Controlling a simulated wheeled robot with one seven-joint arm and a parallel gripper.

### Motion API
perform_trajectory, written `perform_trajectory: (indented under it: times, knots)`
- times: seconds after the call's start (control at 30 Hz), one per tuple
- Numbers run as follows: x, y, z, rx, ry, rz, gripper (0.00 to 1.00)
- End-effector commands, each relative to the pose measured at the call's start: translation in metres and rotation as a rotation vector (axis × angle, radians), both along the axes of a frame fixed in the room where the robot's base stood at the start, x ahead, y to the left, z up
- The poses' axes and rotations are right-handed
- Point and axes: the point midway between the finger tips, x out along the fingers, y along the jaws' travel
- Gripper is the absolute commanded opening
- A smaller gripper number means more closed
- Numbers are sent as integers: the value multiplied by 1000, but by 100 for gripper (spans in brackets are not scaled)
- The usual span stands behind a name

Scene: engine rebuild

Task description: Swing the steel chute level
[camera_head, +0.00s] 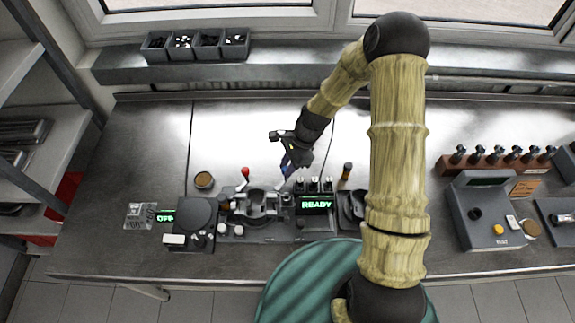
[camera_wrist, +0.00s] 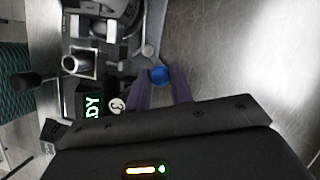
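My gripper (camera_head: 287,165) points down behind the bench machine in the head view. In the wrist view its two purple-grey fingers (camera_wrist: 160,80) stand a narrow gap apart. A round blue knob (camera_wrist: 159,74) fills the gap near their tips, and the fingers appear shut on it. A slim grey metal piece with a rounded end (camera_wrist: 148,50) lies just beyond the knob, close to the machine. I cannot tell for sure whether this is the steel chute, or how far it is tilted.
The machine has a green READY display (camera_head: 316,204) and a red-knobbed lever (camera_head: 245,172). A grey control box (camera_head: 490,215) is far right. The bench behind the machine is mostly bare.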

Motion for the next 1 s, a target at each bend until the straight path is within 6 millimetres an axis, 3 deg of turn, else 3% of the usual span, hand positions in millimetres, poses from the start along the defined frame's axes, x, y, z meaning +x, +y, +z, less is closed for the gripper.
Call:
perform_trajectory:
  times: [0.47, 1.0]
  knots:
    - [4, 3, 0, 0, -2, 77, 0]
    - [13, 22, 0, -1, -3, 503, 0]
